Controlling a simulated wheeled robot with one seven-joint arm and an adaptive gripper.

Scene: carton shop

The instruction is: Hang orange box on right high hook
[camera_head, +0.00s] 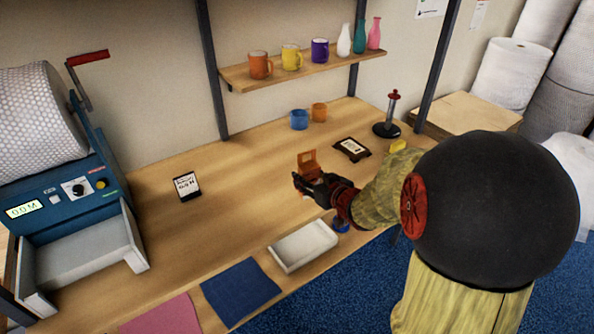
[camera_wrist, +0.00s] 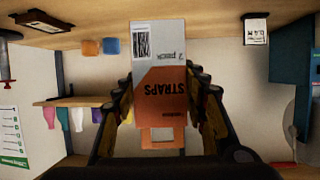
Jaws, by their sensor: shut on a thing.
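The orange box (camera_head: 307,160) is held at my gripper (camera_head: 308,180), above the worktable. In the wrist view the orange box (camera_wrist: 160,85) is orange and pale grey, with a barcode and upside-down "STRAPS" lettering. An orange tab with a cut-out slot is at its lower end there. The fingers of my gripper (camera_wrist: 163,98) are shut on its two sides. I cannot make out the right high hook in either view.
A shelf (camera_head: 300,72) with mugs and bottles is behind. A blue machine (camera_head: 75,190) stands left.

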